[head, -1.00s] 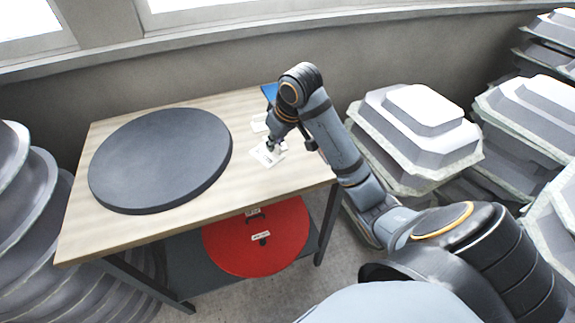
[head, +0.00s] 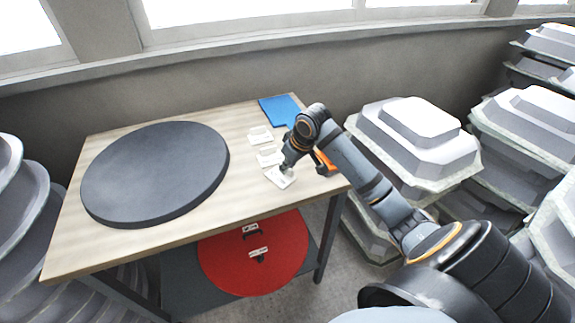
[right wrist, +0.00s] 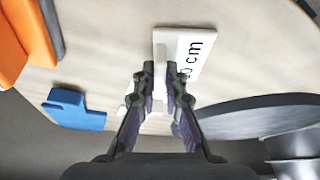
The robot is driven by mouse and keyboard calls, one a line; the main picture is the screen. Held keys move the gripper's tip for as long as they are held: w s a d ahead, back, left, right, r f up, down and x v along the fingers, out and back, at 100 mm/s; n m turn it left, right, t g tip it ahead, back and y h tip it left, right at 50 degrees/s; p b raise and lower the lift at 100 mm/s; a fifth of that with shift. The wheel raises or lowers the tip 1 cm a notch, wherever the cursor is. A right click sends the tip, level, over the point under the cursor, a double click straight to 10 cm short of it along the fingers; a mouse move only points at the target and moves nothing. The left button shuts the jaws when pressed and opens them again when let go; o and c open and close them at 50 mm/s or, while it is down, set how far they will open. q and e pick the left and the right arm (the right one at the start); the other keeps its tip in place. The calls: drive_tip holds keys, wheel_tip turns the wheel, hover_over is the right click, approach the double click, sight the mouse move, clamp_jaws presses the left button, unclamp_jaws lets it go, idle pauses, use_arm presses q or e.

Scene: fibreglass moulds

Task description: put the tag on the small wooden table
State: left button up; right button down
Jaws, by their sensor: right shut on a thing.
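The wooden table (head: 240,186) stands in front of me with its pale plank top. My right gripper (head: 285,171) is over the table's right part. It is shut on a white tag (head: 280,179). In the right wrist view the gripper (right wrist: 158,100) pinches the tag's raised grip, and the tag's face (right wrist: 188,50) shows part of a number and "cm". I cannot tell whether this tag touches the tabletop. Two other white tags, a middle one (head: 268,156) and a far one (head: 260,135), lie behind it. My left gripper is not in view.
A large dark disc (head: 155,172) covers the table's left half. A blue piece (head: 280,109) lies at the back right and an orange thing (head: 325,163) at the right edge. A red disc (head: 255,270) with tags lies below. Stacked grey moulds (head: 415,140) stand right.

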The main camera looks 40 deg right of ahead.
drive_tip(key=c, duration=1.4)
unclamp_jaws()
drive_tip(key=b+v, duration=0.1)
drive_tip(key=v, duration=1.1)
drive_tip(key=shift+w+a+r, duration=0.1)
